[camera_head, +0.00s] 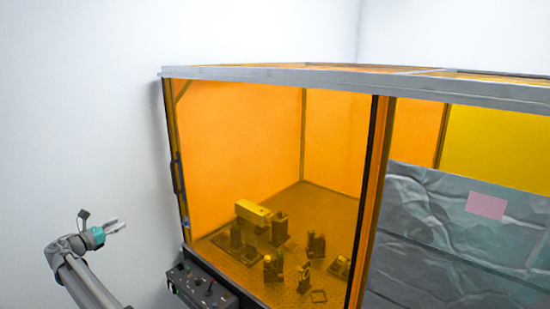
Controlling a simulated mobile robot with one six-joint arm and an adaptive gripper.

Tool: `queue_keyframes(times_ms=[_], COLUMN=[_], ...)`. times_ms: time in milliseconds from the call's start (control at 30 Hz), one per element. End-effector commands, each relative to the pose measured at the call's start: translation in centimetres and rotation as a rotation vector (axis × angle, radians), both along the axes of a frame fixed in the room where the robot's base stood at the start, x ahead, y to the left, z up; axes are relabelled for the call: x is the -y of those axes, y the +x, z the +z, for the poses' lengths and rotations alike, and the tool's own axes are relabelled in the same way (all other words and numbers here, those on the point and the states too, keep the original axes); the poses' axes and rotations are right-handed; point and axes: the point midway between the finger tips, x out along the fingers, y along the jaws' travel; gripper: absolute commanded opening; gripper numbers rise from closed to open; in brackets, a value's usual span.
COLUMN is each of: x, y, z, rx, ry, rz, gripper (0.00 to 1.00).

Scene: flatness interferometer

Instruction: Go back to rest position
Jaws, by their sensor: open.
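My gripper (117,226) is at the lower left, at the end of my raised grey arm with a teal band at the wrist. It points right toward the enclosure and is apart from it. Its fingers are open with nothing between them. The enclosure (240,135) has orange see-through panels in a grey metal frame. Behind the front panel, several optical parts stand on a breadboard, among them a long yellowish block (253,212) on a mount.
A dark control box (200,286) with knobs sits at the enclosure's lower left front, right of my arm. A crumpled grey sheet with a pink note (486,206) covers the right side. A white wall is behind; the space around my gripper is free.

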Motion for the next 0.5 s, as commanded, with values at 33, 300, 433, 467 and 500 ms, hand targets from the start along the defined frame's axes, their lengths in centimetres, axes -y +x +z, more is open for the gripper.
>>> queue_keyframes(times_ms=[33,300,433,467,500], x=[0.0,1.8,3.3,3.8,4.4], y=[0.0,0.5,0.9,1.0,1.2], z=[0.0,-0.7,-1.4,-1.6,-1.8], rx=[0.000,-0.008,-0.014,-0.017,-0.018], ry=[0.000,0.031,0.064,0.073,0.085], rz=[0.000,-0.016,-0.031,-0.036,-0.043], gripper=[0.54,0.54,0.54,0.54,0.54])
